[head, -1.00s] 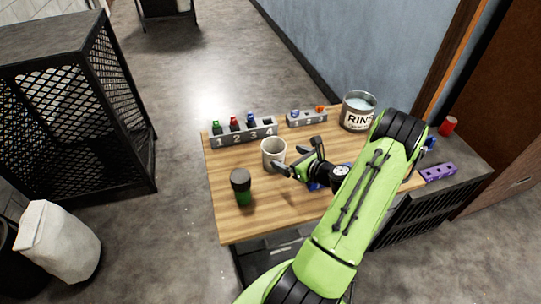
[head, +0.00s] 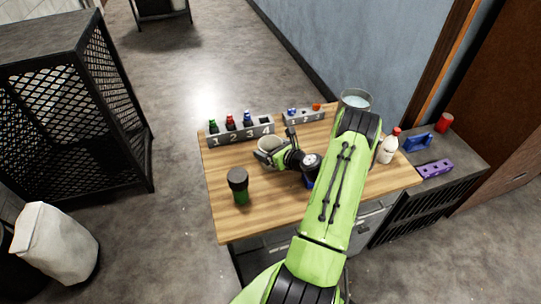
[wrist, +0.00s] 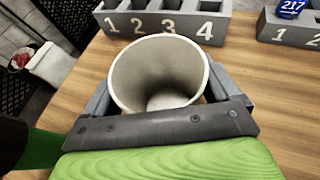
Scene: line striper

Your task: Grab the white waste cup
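The white waste cup (head: 267,145) stands upright on the wooden table, just in front of the numbered rack. It is empty, as the wrist view shows looking into its mouth (wrist: 158,75). My gripper (head: 276,147) is at the cup, with its fingers spread on both sides of it. In the wrist view one finger of my gripper (wrist: 160,82) is at the left of the cup and the other at the right, close to its wall. I cannot tell whether they touch it. The cup's lower outside is hidden by the gripper.
A numbered grey rack (head: 240,136) with several small bottles stands behind the cup. A smaller rack (head: 304,118) is to its right. A dark-lidded green bottle (head: 239,187) stands front left. The rinse tin (head: 356,99) and a white bottle (head: 388,149) are to the right.

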